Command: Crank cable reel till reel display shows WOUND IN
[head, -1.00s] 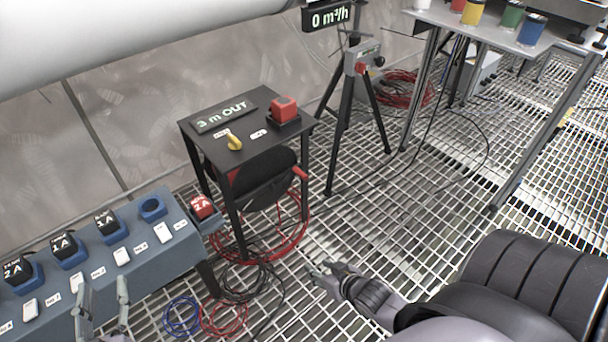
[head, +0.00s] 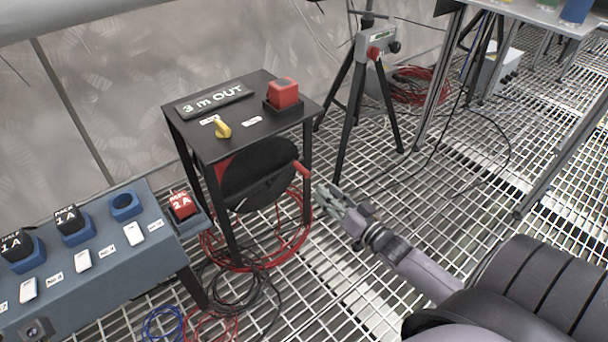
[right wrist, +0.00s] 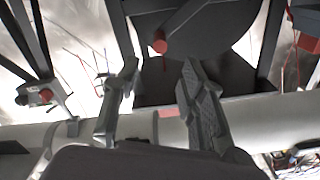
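The cable reel is a black drum (head: 262,172) under a black stand (head: 183,137). Its display (head: 214,98) reads "3 m OUT". The red crank handle (head: 301,169) sticks out at the drum's right side. My right gripper (head: 328,196) is open and empty, a little below and right of the handle, apart from it. In the right wrist view the red handle end (right wrist: 159,46) shows beyond the spread fingers (right wrist: 158,75), roughly in line with the gap between them. My left gripper is out of view.
A yellow knob (head: 222,129) and a red block (head: 283,94) are on the stand's top. A blue-grey bench (head: 80,262) with fuse-like blocks stands at left. A tripod (head: 343,140) stands close behind right. Red cable loops (head: 262,262) lie on the grating.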

